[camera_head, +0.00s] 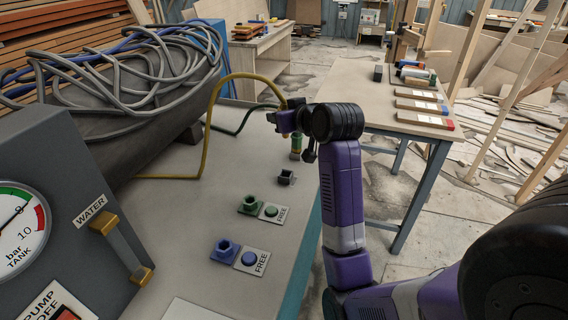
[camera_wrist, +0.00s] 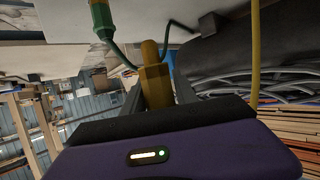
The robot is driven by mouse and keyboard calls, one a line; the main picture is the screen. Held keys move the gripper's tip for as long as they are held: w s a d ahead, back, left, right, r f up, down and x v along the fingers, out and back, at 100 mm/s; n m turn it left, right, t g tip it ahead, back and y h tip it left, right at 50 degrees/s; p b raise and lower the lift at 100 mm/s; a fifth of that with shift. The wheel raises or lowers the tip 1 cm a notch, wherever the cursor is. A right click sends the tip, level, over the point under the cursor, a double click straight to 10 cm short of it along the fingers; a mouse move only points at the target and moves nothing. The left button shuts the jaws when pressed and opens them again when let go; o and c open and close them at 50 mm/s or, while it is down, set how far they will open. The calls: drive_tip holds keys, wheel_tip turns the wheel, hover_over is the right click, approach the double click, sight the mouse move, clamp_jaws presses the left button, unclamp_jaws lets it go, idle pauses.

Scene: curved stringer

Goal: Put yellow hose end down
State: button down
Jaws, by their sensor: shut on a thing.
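The yellow hose (camera_head: 211,105) rises from the workbench and arches over to my gripper (camera_head: 288,120). My gripper is shut on the yellow hose end (camera_wrist: 155,80), which shows between the fingers in the wrist view. In the head view the hand mostly hides this end, and it is held above the bench. The hose also hangs at the right in the wrist view (camera_wrist: 255,50). A green hose end (camera_head: 296,146) stands just below the hand; it also shows in the wrist view (camera_wrist: 102,18).
The workbench (camera_head: 190,215) bears a dark holder (camera_head: 286,177), a green socket (camera_head: 249,204) and a blue socket (camera_head: 225,250) with FREE labels. A grey pump box (camera_head: 75,190) and a dark tank with grey and blue hoses (camera_head: 120,70) stand left. A second table (camera_head: 350,95) is behind.

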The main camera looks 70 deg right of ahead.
wheel_tip(320, 180, down, 15)
drive_tip(key=shift+r, duration=0.1)
idle(0.3)
drive_tip(key=c, duration=1)
unclamp_jaws()
drive_tip(key=shift+o, duration=0.2)
drive_tip(key=b+v, duration=0.1)
drive_tip(key=v, duration=1)
drive_tip(key=shift+s+a+r, duration=0.15)
drive_tip(key=shift+s+a, duration=0.25)
